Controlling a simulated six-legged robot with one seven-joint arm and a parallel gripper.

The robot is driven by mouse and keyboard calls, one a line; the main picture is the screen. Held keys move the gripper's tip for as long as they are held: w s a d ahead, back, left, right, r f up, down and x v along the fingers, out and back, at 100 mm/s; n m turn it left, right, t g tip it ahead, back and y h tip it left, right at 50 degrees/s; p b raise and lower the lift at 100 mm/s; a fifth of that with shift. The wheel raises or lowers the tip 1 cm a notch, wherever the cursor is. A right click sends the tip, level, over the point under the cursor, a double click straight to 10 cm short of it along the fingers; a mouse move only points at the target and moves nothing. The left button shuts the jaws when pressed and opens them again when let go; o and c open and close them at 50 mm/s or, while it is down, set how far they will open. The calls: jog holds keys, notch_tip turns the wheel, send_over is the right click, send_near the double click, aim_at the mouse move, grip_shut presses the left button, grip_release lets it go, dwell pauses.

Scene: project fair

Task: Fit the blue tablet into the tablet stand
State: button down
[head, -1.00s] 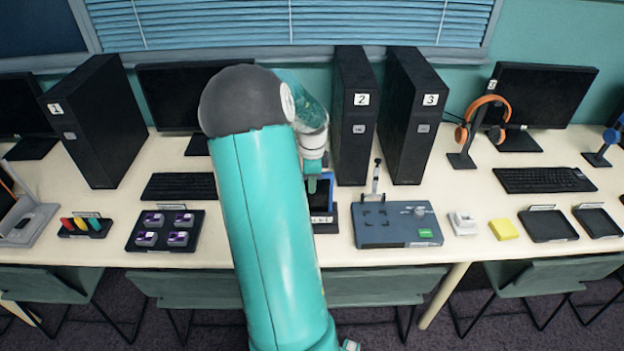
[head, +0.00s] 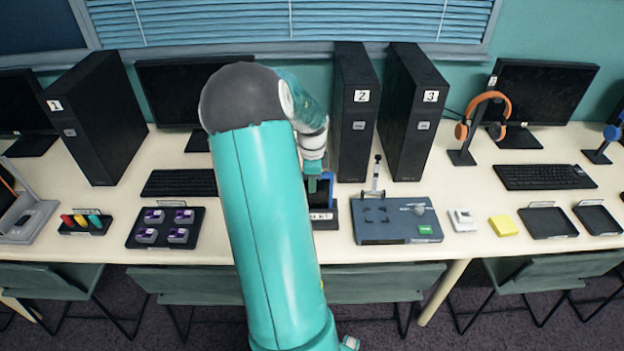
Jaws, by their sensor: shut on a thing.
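My gripper (head: 313,184) is shut on the blue tablet and is partly covered by my own arm. The tablet's blue edge (head: 332,182) shows just right of the gripper, roughly upright; most of the tablet is hidden. The dark tablet stand (head: 328,219) is on the table directly below, with a white label on its front. The tablet's lower end is behind the stand's front edge; I cannot tell whether it is fully seated.
Tower 2 (head: 355,120) stands close behind and right of the stand. A blue-grey fixture (head: 395,232) is just to the right. A keyboard (head: 180,183) and a tray with purple-topped blocks (head: 132,240) lie left of my arm.

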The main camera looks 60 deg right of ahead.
dwell(0.3)
jog(key=c, duration=1.3)
grip_release()
jog(key=shift+o, duration=0.2)
jog(key=shift+r, duration=3.5)
jog(key=shift+w+a, duration=0.1)
